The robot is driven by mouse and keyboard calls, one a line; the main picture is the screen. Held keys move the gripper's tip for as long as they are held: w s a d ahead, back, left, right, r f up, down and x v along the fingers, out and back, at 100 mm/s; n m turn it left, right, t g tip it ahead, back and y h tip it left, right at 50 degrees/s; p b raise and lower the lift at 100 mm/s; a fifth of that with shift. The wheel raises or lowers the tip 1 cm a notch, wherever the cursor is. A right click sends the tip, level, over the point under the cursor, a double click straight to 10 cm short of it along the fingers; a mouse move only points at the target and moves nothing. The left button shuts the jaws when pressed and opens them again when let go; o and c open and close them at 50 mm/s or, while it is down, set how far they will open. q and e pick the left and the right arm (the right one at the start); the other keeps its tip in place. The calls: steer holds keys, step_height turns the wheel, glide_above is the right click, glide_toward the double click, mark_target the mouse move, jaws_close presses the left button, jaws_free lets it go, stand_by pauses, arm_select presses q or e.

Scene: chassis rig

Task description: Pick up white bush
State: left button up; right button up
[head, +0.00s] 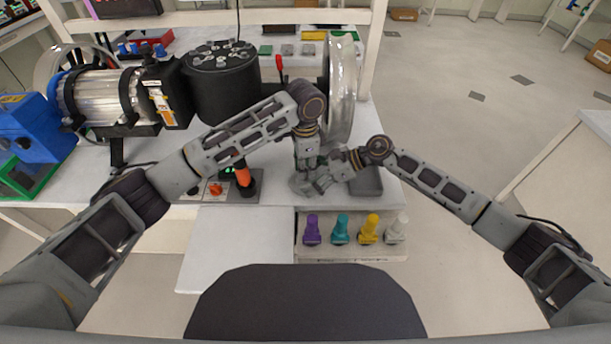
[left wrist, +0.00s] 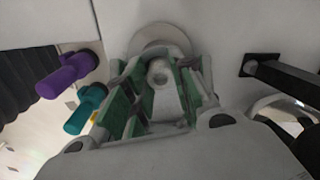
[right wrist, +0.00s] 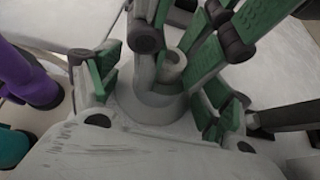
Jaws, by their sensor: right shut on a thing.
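My left gripper (head: 309,166) reaches the same piece from above. Its green-padded fingers are spread on either side of it in the left wrist view (left wrist: 160,95). Whether they touch it I cannot tell.
A black cylinder (head: 222,85), a motor-like silver unit (head: 100,95) and a large metal wheel (head: 341,85) stand behind my grippers. The white table front (head: 235,235) is clear.

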arm_select(q)
jaws_close()
step_height(320, 180, up, 10)
stand_by(0.7)
arm_select(e)
steer(key=o, duration=0.8)
steer(key=shift+v, duration=3.75)
